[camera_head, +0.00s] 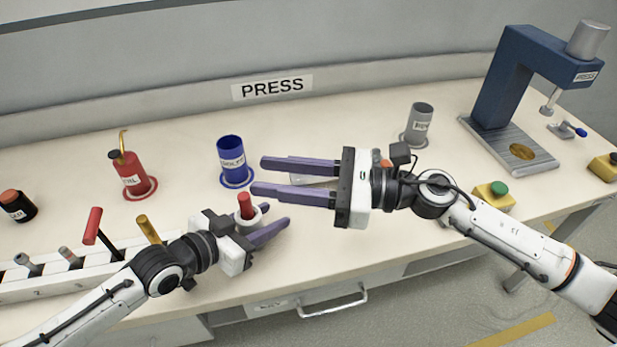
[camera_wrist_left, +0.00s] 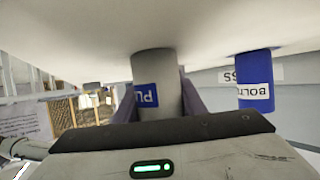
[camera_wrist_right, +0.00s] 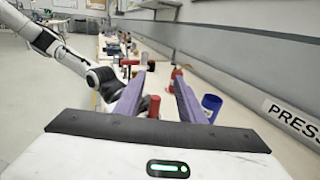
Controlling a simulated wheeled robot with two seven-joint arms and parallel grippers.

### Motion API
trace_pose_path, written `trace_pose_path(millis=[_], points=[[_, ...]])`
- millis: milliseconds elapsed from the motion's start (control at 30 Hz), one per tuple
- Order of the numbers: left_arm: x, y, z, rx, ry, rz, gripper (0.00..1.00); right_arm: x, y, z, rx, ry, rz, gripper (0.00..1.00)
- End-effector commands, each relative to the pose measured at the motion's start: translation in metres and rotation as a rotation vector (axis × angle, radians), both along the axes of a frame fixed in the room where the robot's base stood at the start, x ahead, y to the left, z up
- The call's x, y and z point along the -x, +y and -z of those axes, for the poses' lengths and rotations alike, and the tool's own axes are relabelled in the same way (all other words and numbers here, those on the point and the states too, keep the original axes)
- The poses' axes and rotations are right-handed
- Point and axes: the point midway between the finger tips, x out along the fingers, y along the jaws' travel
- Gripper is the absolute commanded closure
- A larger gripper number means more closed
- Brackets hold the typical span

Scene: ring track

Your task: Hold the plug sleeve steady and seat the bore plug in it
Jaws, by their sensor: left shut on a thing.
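My left gripper (camera_head: 274,215) is shut on the grey plug sleeve, whose rim (camera_head: 257,214) shows in the head view. In the left wrist view the sleeve (camera_wrist_left: 153,72) stands between the purple fingers with a blue label, close to the bench top. The red bore plug (camera_head: 245,203) sticks up out of the sleeve's top; how deep it sits is hidden. It also shows in the right wrist view (camera_wrist_right: 154,106). My right gripper (camera_head: 258,176) is open and empty above the bench, its fingers pointing left, just right of and above the plug.
A blue cup (camera_head: 231,158) stands behind the sleeve, and a red oil can (camera_head: 130,174) to its left. A white rack (camera_head: 105,252) with handled tools lies front left. A grey cup (camera_head: 418,122) and blue press (camera_head: 497,90) are at right. Bench between cup and oil can is clear.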

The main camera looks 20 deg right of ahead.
Motion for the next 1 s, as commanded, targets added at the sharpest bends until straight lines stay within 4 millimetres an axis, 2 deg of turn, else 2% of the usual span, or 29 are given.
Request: trace_pose_path(millis=[100, 300, 467, 800, 833, 933, 1000], points=[[0.0, 0.0, -0.001, 0.002, -0.001, 0.0, 0.85, 0.011, -0.025, 0.002, 0.002, 0.004, 0.002, 0.64], [0.0, 0.0, -0.001, 0.002, -0.001, 0.0, 0.85, 0.022, -0.049, 0.0, 0.0, 0.002, 0.0, 0.64], [0.0, 0.0, -0.001, 0.002, -0.001, 0.0, 0.85, 0.025, -0.055, -0.001, 0.0, -0.001, -0.001, 0.64], [0.0, 0.0, -0.001, 0.002, -0.002, 0.0, 0.85, 0.025, -0.055, -0.001, -0.001, -0.001, -0.001, 0.64], [0.0, 0.0, -0.001, 0.002, -0.002, 0.0, 0.6, 0.025, -0.055, -0.001, -0.001, -0.001, -0.001, 0.64], [0.0, 0.0, -0.001, 0.002, -0.001, 0.0, 0.43, 0.025, -0.055, -0.001, -0.001, -0.001, -0.001, 0.64], [0.0, 0.0, -0.001, 0.002, -0.001, 0.0, 0.41, 0.025, -0.055, -0.001, -0.001, -0.001, -0.001, 0.64]])
